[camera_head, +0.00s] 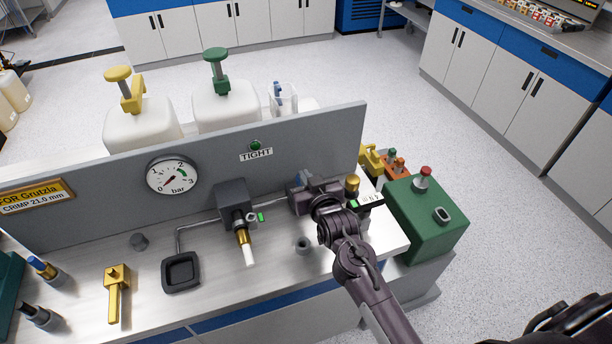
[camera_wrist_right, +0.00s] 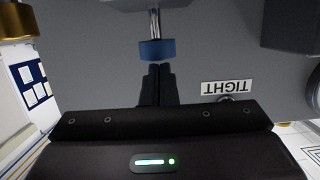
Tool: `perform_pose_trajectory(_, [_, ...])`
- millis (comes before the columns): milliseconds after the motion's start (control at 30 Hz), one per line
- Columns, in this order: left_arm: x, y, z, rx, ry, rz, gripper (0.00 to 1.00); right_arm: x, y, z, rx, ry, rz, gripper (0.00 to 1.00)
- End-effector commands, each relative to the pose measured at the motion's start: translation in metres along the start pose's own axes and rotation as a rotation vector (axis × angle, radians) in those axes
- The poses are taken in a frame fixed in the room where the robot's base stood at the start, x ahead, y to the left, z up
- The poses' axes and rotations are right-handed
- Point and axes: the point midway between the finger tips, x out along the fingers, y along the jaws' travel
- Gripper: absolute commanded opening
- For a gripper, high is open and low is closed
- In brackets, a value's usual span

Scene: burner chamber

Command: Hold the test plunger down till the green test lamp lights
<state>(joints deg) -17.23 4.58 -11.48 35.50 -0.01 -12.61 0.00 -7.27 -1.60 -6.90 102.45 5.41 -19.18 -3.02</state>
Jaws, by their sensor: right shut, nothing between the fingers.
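The blue cap of the test plunger (camera_wrist_right: 157,50) shows in the right wrist view on a thin metal stem. In the head view only a bit of blue (camera_head: 298,180) shows behind my gripper. My right gripper (camera_wrist_right: 157,66) is shut and empty, its fingertips at the edge of the blue cap; I cannot tell if they touch. In the head view my right gripper (camera_head: 292,188) is by the grey panel. The green test lamp (camera_head: 255,145) sits above the TIGHT label (camera_head: 256,155) and looks dark green, without a clear glow. My left gripper is out of view.
A gauge (camera_head: 172,175) is on the grey panel (camera_head: 110,200), its needle at the low end. A dark valve block (camera_head: 235,200), a black square dish (camera_head: 181,271) and a yellow tool (camera_head: 116,290) are to the left. A green box (camera_head: 428,225) stands on the right.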

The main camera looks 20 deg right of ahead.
Motion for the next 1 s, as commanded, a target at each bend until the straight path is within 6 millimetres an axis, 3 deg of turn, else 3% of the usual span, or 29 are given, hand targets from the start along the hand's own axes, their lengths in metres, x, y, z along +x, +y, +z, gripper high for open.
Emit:
perform_pose_trajectory(233, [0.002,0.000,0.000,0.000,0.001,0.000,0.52,0.000,0.000,0.002,0.000,-0.001,0.000,0.00])
perform_pose_trajectory(500, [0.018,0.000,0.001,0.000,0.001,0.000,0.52,0.008,0.000,0.034,-0.001,-0.004,0.001,0.00])
perform_pose_trajectory(1000, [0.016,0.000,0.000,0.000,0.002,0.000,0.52,0.008,0.000,0.034,-0.001,-0.009,0.001,0.00])
